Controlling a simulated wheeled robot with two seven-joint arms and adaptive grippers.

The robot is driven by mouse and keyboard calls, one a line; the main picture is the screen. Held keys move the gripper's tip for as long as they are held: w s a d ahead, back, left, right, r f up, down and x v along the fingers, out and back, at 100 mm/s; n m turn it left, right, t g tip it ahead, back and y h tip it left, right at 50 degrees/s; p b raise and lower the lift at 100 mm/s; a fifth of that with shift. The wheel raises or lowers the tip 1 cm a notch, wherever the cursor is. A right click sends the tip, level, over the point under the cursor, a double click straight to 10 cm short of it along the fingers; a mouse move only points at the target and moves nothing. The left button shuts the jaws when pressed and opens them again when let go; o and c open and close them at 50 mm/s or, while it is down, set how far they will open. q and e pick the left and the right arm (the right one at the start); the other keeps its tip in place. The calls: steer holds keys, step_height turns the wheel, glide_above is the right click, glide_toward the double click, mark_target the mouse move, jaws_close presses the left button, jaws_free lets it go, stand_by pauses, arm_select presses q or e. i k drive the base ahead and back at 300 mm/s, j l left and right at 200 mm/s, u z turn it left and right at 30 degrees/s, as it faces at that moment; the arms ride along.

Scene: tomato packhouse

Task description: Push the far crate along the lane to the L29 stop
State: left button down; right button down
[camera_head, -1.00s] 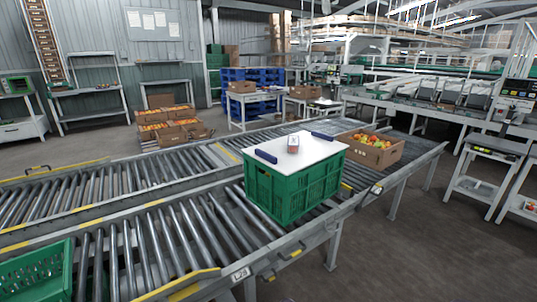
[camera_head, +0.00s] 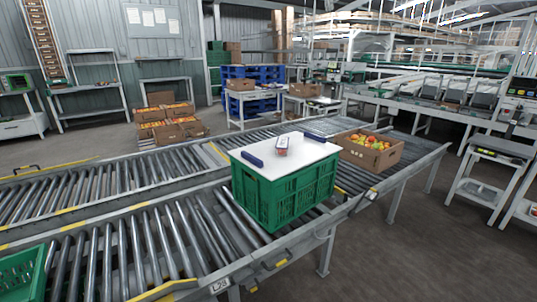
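A green crate (camera_head: 282,200) with a white board (camera_head: 284,151) on top stands upright on the near roller lane (camera_head: 125,238). A label reading L29 (camera_head: 219,286) is on the lane's front rail, to the left of and nearer than this crate. Another green crate (camera_head: 22,272) is cut off at the bottom left. A cardboard box of tomatoes (camera_head: 370,152) sits on the lane beyond the white-topped crate. Neither of my grippers shows.
Bare rollers lie between the two green crates. A second roller lane (camera_head: 90,186) runs behind the near one. Cardboard boxes of tomatoes (camera_head: 167,122) stand on the floor at the back. A shelved table (camera_head: 487,175) stands at the right.

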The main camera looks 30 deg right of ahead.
mark_target(274, 204)
steer(key=i+l+z, duration=0.2)
steer(key=l, duration=0.3)
steer(key=l+z, duration=0.15)
steer(key=l, duration=0.35)
steer(key=i+l+z, duration=0.2)
steer(key=l, duration=0.25)
steer(key=i+l+z, duration=0.15)
steer(key=l, duration=0.3)
steer(key=i+l+z, duration=0.2)
steer(key=l, duration=0.2)
steer(key=i+l+z, duration=0.15)
steer(key=l, duration=0.25)
steer(key=i, duration=0.1)
